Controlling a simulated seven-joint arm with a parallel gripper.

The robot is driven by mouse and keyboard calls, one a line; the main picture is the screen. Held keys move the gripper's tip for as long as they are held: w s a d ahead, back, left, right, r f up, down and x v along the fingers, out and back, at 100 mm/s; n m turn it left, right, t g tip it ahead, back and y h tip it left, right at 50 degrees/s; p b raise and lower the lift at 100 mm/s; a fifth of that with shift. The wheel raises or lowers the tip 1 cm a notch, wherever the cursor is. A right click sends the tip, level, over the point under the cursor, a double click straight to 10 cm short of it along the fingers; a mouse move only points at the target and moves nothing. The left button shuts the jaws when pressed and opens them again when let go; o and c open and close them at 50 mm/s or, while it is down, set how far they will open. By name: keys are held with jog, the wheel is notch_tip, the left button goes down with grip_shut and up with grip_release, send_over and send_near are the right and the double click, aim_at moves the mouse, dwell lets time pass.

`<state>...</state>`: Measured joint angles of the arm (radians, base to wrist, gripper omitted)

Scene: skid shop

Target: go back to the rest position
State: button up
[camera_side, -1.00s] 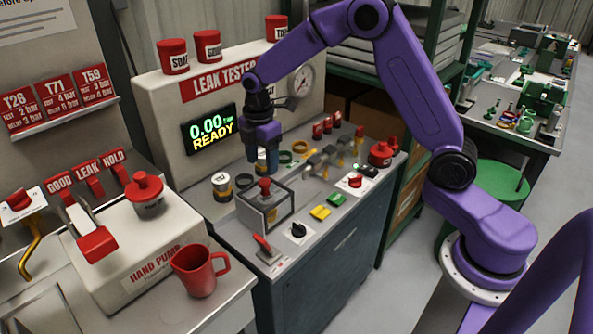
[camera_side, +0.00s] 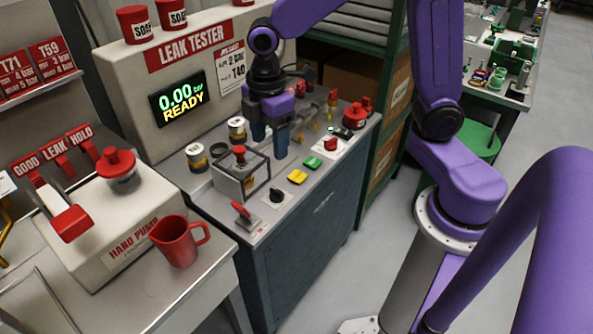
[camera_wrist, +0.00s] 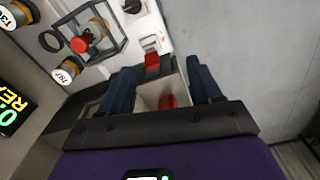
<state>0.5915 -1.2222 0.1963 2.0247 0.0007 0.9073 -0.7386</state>
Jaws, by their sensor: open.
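My gripper (camera_side: 272,135) is over the leak tester bench, with its two blue fingers pointing down. In the wrist view my gripper (camera_wrist: 164,90) has its fingers wide apart. A red part and a pale block show between and beyond the fingers there; I cannot tell how far below they are. Nothing is seen held. The leak tester (camera_side: 230,60) stands behind my gripper, its display (camera_side: 180,100) reading 0.00 bar READY.
A clear box frame with a red knob (camera_side: 240,172) stands left of my gripper, near two small cylinders (camera_side: 196,157). Yellow and green buttons (camera_side: 298,177) and a red lever (camera_side: 241,212) line the front edge. A red jug (camera_side: 177,243) stands on the left bench. Floor at right is open.

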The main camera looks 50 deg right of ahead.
jog(key=s+d+m, duration=0.1)
jog(key=s+d, duration=0.2)
jog(key=s, duration=0.7)
jog(key=s+d+r+m, duration=0.1)
jog(key=s+d+m, duration=0.1)
jog(key=s, duration=0.8)
jog(key=shift+s+d, duration=0.15)
jog(key=shift+d, duration=0.25)
